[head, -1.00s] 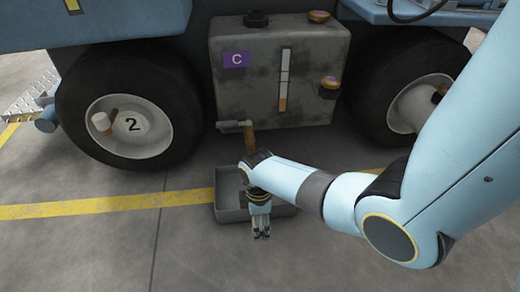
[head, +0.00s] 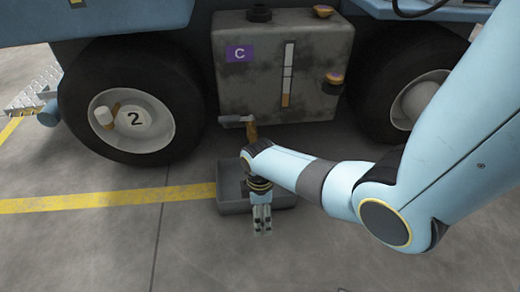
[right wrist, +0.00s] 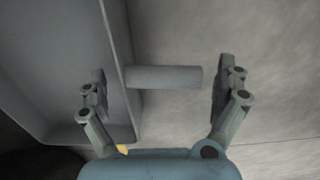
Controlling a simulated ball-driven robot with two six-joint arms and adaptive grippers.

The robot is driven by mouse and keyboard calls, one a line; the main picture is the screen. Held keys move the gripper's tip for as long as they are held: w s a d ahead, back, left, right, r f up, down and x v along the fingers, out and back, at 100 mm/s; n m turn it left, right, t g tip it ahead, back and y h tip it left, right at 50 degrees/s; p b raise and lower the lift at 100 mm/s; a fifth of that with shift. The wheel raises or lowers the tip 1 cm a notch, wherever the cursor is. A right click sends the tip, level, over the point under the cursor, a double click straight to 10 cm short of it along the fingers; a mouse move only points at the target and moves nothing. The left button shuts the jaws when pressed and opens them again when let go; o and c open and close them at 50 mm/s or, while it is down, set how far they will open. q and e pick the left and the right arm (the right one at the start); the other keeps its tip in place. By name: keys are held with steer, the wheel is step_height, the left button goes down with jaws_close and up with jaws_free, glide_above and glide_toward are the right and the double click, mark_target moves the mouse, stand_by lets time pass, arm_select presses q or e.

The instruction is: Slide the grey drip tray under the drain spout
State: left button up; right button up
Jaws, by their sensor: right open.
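The grey drip tray (head: 229,200) is on the floor in front of the vehicle, below and nearer to me than the drain spout (head: 251,132). My right forearm and gripper hide the middle of the tray. My right gripper (head: 262,229) is open at the tray's near side. In the right wrist view, my right gripper (right wrist: 162,92) has its fingers apart. My left gripper is not in view.
A stained grey tank (head: 262,85) marked C hangs above the spout, with a small grey lever (head: 233,119) beside it. Wheels stand on both sides, the left one (head: 135,120) marked 2. A yellow line (head: 110,201) crosses the concrete. Floor nearer to me is clear.

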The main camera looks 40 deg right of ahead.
step_height(320, 180, up, 12)
stand_by(0.6)
